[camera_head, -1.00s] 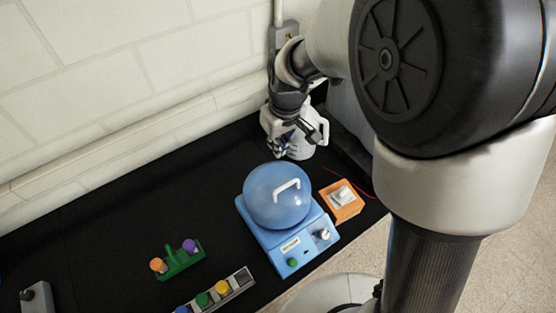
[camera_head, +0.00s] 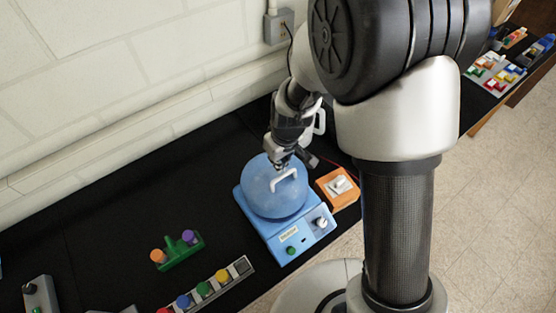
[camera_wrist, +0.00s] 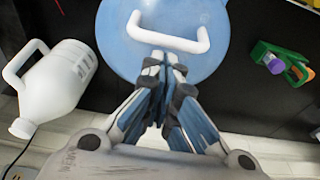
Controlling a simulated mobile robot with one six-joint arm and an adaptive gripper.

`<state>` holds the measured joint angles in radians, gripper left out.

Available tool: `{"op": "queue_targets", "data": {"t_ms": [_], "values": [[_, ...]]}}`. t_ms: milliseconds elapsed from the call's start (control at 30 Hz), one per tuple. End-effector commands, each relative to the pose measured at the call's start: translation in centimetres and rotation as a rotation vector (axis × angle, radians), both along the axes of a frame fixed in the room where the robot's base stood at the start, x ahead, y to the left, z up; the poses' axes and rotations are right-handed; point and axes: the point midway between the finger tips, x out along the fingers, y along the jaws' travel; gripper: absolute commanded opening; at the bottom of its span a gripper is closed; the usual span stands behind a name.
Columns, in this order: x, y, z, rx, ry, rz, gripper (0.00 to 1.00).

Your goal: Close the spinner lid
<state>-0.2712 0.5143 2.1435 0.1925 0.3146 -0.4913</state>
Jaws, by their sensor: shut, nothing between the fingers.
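The blue spinner (camera_head: 272,237) stands on the black table, with a knob and a green button on its front. Its rounded blue lid (camera_head: 262,197) lies over the top of the base and looks down on it; whether it is fully seated I cannot tell. A white handle (camera_head: 283,180) arches over the lid. In the wrist view the lid (camera_wrist: 120,48) and the white handle (camera_wrist: 168,38) are straight ahead of the fingers. My gripper (camera_head: 284,160) is over the lid's far edge, near the handle. In the wrist view my gripper (camera_wrist: 165,62) is shut and empty, its tips just below the handle.
An orange switch box (camera_head: 338,188) sits right beside the spinner. A white jug (camera_wrist: 55,85) stands close to my gripper. A green holder with orange and purple caps (camera_head: 178,250) and a rack of coloured caps (camera_head: 205,288) are at left. Black table between is clear.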

Motion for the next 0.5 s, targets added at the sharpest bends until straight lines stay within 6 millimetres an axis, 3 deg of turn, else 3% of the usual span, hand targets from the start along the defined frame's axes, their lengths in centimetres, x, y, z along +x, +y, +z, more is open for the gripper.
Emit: {"op": "queue_targets", "data": {"t_ms": [167,500], "values": [[-0.1,-0.1,-0.2,0.0,0.0,0.0,0.0],[-2.4,-1.6,-2.5,0.002,0.0,-0.002,0.0]]}}
